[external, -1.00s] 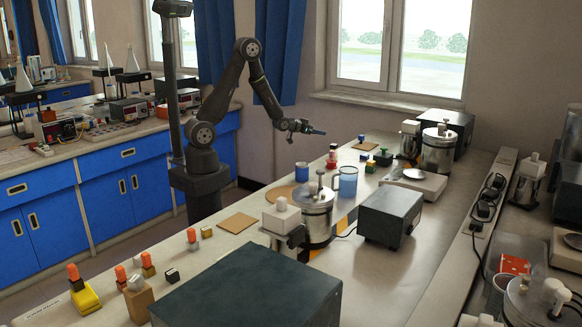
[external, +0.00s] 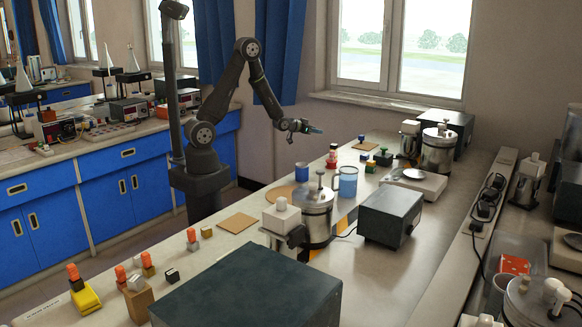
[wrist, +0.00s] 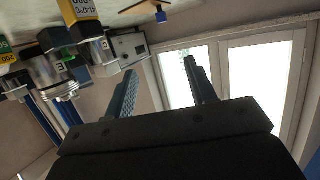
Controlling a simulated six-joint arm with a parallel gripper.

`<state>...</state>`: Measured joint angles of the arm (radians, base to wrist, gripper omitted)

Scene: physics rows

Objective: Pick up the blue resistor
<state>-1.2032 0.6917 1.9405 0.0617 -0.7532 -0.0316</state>
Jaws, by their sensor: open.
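A small blue piece (external: 361,138), possibly the blue resistor, sits at the back of the bench beside a brown board. A blue piece also shows near the top of the wrist view (wrist: 161,16), by a brown board edge. A darker blue cylinder (external: 301,171) stands nearer the middle of the bench; I cannot tell for sure which is the resistor. My gripper (external: 315,129) is raised at the bench's back left edge, apart from these things. In the wrist view its two fingers (wrist: 160,85) are spread with nothing between them.
A red piece (external: 332,157), a green block (external: 383,159) and a beaker of blue liquid (external: 348,182) stand on the bench. Metal calorimeters (external: 315,212) and a dark box (external: 390,216) stand nearer. A window (wrist: 240,75) fills the wrist view behind the fingers.

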